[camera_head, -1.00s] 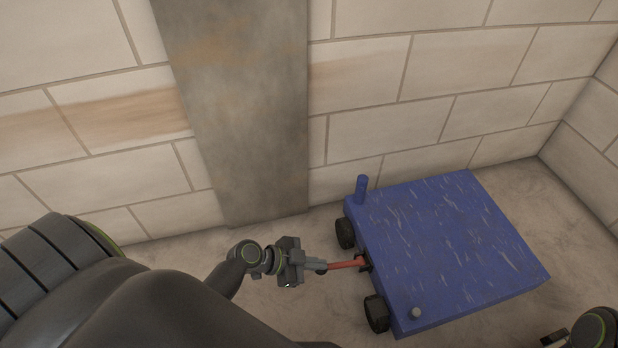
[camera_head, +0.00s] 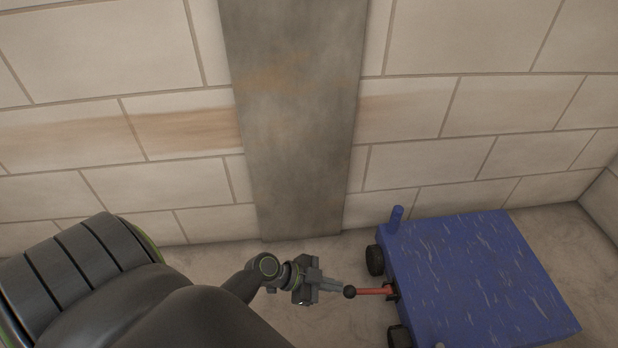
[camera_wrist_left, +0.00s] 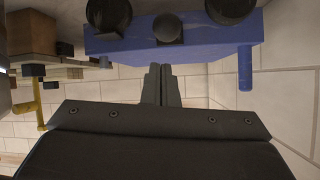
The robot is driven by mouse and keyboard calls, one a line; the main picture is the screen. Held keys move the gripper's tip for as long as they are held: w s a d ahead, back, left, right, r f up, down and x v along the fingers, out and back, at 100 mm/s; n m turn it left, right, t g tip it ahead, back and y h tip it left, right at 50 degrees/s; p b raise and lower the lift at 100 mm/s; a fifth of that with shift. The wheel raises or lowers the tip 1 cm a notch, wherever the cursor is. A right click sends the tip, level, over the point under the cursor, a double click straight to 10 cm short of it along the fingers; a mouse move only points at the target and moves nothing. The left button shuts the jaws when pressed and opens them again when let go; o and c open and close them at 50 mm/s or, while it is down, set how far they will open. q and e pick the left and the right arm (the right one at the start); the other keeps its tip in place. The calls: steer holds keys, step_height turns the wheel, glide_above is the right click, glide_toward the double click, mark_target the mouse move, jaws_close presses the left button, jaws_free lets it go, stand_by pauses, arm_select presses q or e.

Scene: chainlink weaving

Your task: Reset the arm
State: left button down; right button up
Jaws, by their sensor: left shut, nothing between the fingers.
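My left gripper (camera_head: 340,289) is at the bottom middle of the head view, with its fingers shut and empty. The handle sticks out from the left side of a blue flat cart (camera_head: 480,270). In the left wrist view the closed fingers (camera_wrist_left: 162,85) point toward the blue cart body (camera_wrist_left: 220,37) and a round black knob (camera_wrist_left: 167,28). My right gripper is out of view.
The cart has black wheels (camera_head: 375,260) and an upright blue peg (camera_head: 396,217). A block wall (camera_head: 480,105) with a grey pillar (camera_head: 295,120) stands behind. The left wrist view shows a yellow bar (camera_wrist_left: 36,95) and a brown box (camera_wrist_left: 32,32) at left.

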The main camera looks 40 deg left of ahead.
arm_select(q)
steer(key=s+a, duration=0.3)
steer(key=a, duration=0.1)
steer(key=shift+s+f, duration=0.3)
steer(key=shift+f, duration=0.05)
